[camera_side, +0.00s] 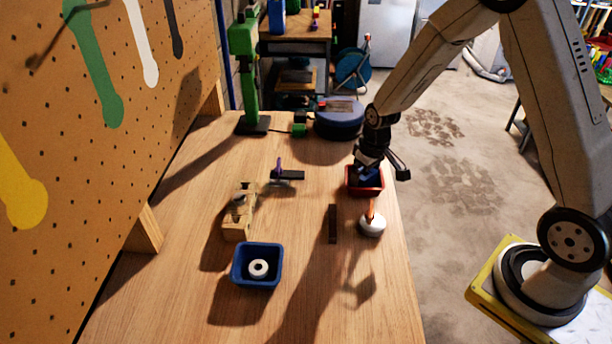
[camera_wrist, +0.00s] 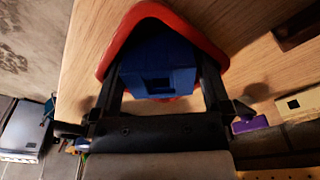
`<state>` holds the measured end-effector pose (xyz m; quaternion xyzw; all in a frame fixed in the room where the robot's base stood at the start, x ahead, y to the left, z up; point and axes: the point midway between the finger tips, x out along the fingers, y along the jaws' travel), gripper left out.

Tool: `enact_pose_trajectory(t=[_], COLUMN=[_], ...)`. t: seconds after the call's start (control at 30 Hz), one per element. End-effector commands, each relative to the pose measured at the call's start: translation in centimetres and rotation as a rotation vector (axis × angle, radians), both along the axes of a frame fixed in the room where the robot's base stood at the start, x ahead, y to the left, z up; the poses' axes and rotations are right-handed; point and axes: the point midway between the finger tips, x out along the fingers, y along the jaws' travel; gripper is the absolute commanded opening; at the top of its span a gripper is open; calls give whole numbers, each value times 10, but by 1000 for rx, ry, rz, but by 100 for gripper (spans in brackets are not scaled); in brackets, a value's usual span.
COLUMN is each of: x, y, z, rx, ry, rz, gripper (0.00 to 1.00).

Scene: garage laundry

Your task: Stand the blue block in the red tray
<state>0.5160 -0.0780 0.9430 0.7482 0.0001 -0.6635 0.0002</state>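The red tray (camera_side: 377,190) stands near the right edge of the wooden table in the side view. In the wrist view its rim (camera_wrist: 205,35) frames the block. The blue block (camera_wrist: 157,68) is between my gripper's two fingers, which look to be against its sides; a dark square recess shows in its near face. In the side view only a little of the blue block (camera_side: 367,175) shows, inside the tray's outline under my gripper (camera_side: 366,168). Whether its bottom touches the tray floor is hidden.
A white round piece with an orange upright (camera_side: 371,222) and a dark bar (camera_side: 332,223) are close in front of the tray. A blue tray (camera_side: 238,279) holding a white ring, and a wooden piece (camera_side: 238,222), are to the left. A pegboard (camera_side: 90,180) lines the left side.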

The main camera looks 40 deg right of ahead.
Motion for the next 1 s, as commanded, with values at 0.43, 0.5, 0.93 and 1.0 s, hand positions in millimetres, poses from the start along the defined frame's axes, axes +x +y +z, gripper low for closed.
enact_pose_trajectory(t=[0.43, 0.5, 0.93, 1.0], x=[-1, -1, -8, -9], y=[0, 0, 0, 0], z=[15, 22, 74, 84], rx=[-1, -1, -1, -1], ry=[-3, -4, -4, -4], rz=[0, -1, -1, 0], gripper=[100, 100, 100, 100])
